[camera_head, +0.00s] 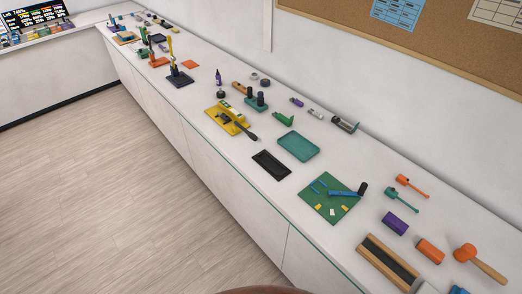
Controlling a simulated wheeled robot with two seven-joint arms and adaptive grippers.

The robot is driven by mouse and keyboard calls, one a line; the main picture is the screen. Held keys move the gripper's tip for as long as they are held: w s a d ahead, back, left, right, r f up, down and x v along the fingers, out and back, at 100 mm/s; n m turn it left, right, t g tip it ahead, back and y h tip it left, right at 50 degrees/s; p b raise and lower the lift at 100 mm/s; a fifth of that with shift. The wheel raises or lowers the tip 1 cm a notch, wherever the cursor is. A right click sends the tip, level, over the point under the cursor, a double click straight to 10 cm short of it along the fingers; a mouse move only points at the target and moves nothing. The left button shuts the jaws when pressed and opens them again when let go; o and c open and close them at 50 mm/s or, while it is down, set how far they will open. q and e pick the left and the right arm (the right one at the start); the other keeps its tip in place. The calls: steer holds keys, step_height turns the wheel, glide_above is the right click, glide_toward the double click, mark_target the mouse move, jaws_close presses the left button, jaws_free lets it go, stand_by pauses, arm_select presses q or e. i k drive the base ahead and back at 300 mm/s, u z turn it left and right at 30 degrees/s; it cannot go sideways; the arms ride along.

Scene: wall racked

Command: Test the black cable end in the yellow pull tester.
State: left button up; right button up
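The yellow pull tester (213,115) lies on the long white counter near the middle of the view. It has a flat yellow base with grey and dark parts on top. A dark, thin piece (249,134) sticks out from its right front side over the counter; it may be the black cable end, but it is too small to tell whether it is clamped or only lying there. Neither of my grippers is in view.
A black tray (271,165) and a teal tray (298,147) lie right of the tester. A green mat (318,205) with small parts lies nearer. An orange mallet (480,262) is at lower right. Black-based stands (180,78) are farther left. The floor along the counter is clear.

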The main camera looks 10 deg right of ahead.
mark_target(253, 136)
steer(key=u, duration=0.6)
steer(key=i, duration=1)
steer(key=z, duration=0.35)
